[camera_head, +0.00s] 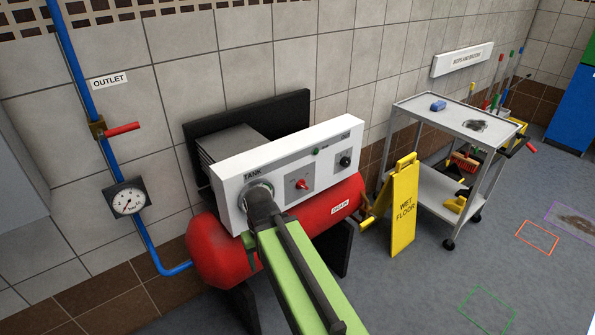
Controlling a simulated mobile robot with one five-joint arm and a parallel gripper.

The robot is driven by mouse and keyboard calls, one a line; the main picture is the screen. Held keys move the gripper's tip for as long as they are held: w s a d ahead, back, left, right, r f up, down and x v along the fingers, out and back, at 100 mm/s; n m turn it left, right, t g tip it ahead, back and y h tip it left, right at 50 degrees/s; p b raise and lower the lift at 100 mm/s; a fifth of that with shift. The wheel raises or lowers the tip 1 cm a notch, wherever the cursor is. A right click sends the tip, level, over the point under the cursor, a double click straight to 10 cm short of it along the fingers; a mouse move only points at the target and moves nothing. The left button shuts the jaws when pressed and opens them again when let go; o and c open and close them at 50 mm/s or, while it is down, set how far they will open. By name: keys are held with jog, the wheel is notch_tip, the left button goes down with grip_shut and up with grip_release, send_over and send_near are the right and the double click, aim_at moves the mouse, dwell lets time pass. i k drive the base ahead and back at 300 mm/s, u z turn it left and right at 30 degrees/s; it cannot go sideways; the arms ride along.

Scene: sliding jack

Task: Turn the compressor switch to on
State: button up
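The compressor has a red tank (215,250) lying along the wall, with a white control panel (228,185) above it. The panel carries a small red knob (302,184) on a grey plate at its middle. A black round knob (345,160) sits at the right on a light plate, with a green lamp (316,151) up and left of it. The lettering by the knobs is too small to read, so I cannot tell their settings. My gripper (260,198) is at the panel's left, in front of the round gauge under "TANK". Its fingers are hard to make out.
A blue pipe (83,85) with a red-handled valve (121,130) and a gauge (128,201) runs down the wall at left. A yellow wet floor sign (402,207) and a grey cart (420,110) stand right of the compressor. The floor at front right is open.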

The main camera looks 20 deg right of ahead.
aim_at(300, 184)
jog(key=z, duration=1.65)
jog(key=k, duration=1.05)
jog(key=u, duration=1.55)
jog(key=i, duration=1)
jog(key=u, duration=0.1)
